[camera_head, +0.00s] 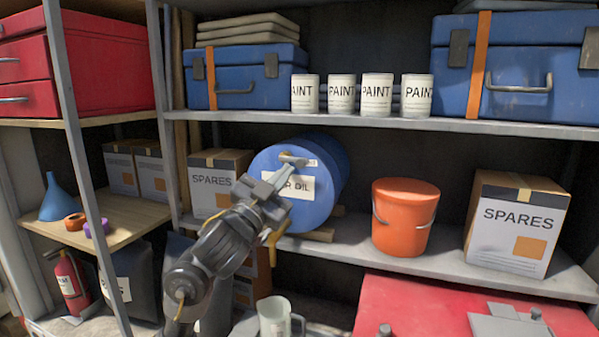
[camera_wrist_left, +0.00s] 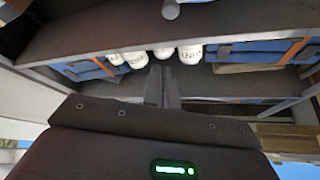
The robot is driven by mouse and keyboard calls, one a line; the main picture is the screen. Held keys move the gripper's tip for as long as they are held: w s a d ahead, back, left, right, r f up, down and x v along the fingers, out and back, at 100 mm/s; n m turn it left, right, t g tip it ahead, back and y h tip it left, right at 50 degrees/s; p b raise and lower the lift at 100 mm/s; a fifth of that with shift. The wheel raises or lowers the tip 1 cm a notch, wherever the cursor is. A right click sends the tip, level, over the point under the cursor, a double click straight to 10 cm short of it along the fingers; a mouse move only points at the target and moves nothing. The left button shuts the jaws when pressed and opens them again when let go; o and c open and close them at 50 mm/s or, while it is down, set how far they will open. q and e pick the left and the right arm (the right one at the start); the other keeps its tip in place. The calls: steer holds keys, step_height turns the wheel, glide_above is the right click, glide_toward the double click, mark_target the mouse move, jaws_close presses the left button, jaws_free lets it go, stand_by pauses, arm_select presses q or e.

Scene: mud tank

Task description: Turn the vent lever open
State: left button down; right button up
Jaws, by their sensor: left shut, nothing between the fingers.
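A blue drum (camera_head: 327,165) with an oil label lies on its side on the middle shelf. A small brass-and-grey lever, apparently the vent lever (camera_head: 297,160), sits near the top of its front face. My left gripper (camera_head: 286,170) is shut and empty, its tips just below the lever; I cannot tell whether they touch. The gripper covers part of the label. A yellow tap (camera_head: 272,239) shows low on the drum, partly behind my arm. In the wrist view the shut fingers (camera_wrist_left: 162,88) point toward the shelves. My right gripper is not in view.
An orange bucket (camera_head: 404,215) and a spares box (camera_head: 512,222) stand right of the drum; another spares box (camera_head: 217,180) stands left. Paint cans (camera_head: 342,95) line the shelf above. A clear jug (camera_head: 275,318) stands below the drum.

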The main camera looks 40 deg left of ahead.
mark_target(300, 162)
arm_select(q)
steer(key=shift+w+r, duration=0.1)
steer(key=w, duration=0.3)
steer(key=w+a, duration=0.1)
steer(key=w, duration=0.2)
steer(key=w+a+r, duration=0.1)
steer(key=w, duration=0.1)
steer(key=shift+w+a+r, duration=0.1)
steer(key=shift+w+a, duration=0.15)
steer(key=shift+w, duration=0.15)
steer(key=shift+a+f, duration=0.15)
steer(key=shift+f, duration=0.15)
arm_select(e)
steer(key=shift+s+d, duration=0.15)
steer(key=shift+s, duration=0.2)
